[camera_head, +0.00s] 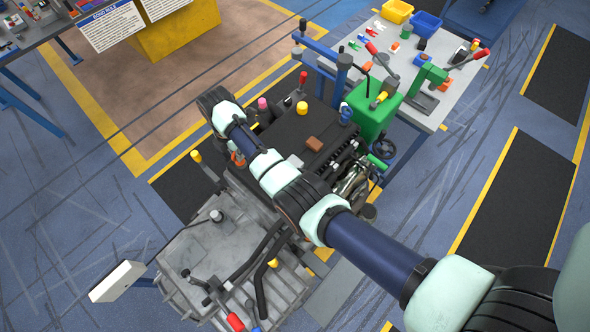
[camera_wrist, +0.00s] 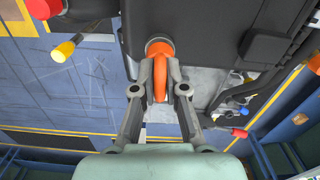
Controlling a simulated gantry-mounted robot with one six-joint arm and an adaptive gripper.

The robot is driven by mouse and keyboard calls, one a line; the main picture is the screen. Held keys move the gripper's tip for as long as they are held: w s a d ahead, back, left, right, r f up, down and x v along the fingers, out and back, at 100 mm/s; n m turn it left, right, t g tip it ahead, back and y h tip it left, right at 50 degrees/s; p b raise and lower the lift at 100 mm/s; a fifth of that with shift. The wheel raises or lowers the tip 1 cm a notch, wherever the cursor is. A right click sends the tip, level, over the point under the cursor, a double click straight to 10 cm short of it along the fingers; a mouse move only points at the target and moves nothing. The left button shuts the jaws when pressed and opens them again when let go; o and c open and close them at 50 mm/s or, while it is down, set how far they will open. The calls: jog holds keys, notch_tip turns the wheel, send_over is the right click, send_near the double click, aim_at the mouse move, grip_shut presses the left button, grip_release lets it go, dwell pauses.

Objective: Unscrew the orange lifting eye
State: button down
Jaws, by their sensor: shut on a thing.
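The orange lifting eye (camera_wrist: 160,52) stands at the edge of a dark engine block (camera_wrist: 205,25) in the wrist view, with a round collar at its base. My gripper (camera_wrist: 160,92) has its two fingers closed around the sides of the eye's ring. The fingers hide part of the ring. In the head view a bit of the orange eye (camera_head: 238,159) shows beside my wrist, at the left side of the engine (camera_head: 300,130). My arm hides my fingertips there. I cannot tell how far the eye's thread is engaged.
A yellow-capped stub (camera_wrist: 63,51) and a red cap (camera_wrist: 44,8) lie left of the fingers. A grey gearbox casting (camera_head: 205,250) sits at the front left. A workbench (camera_head: 440,100) with small parts and a green box (camera_head: 372,108) stands at the back right.

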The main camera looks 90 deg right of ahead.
jog(key=n+p, duration=0.1)
jog(key=n, duration=0.2)
jog(key=shift+a+r, duration=0.1)
jog(key=n, duration=0.2)
jog(key=n+p, duration=0.1)
jog(key=n, duration=0.3)
jog(key=shift+f+n, duration=0.25)
jog(key=shift+n, duration=0.15)
jog(key=c, duration=0.6)
grip_release()
jog(key=shift+o, duration=0.3)
jog(key=shift+r, duration=0.15)
notch_tip(320, 180, up, 12)
